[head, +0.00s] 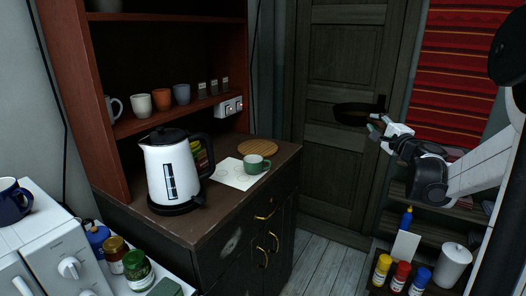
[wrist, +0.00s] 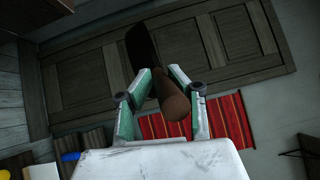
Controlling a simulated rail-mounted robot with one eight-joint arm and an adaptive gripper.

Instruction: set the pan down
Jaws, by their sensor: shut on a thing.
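A dark pan (head: 352,114) is held up in the air in front of the wooden door in the head view. My gripper (head: 378,127) is at its right side, shut on its handle. In the wrist view the pan's brown handle (wrist: 173,100) lies between the two green-and-white fingers of my gripper (wrist: 160,88). The dark pan body (wrist: 140,48) shows beyond the fingertips, seen nearly edge-on.
A dark cabinet top (head: 284,151) holds a white kettle (head: 172,172), a green cup (head: 254,164), a paper sheet (head: 232,176) and a round wooden board (head: 258,147). Paint bottles (head: 402,272) and a white canister (head: 454,264) stand at lower right.

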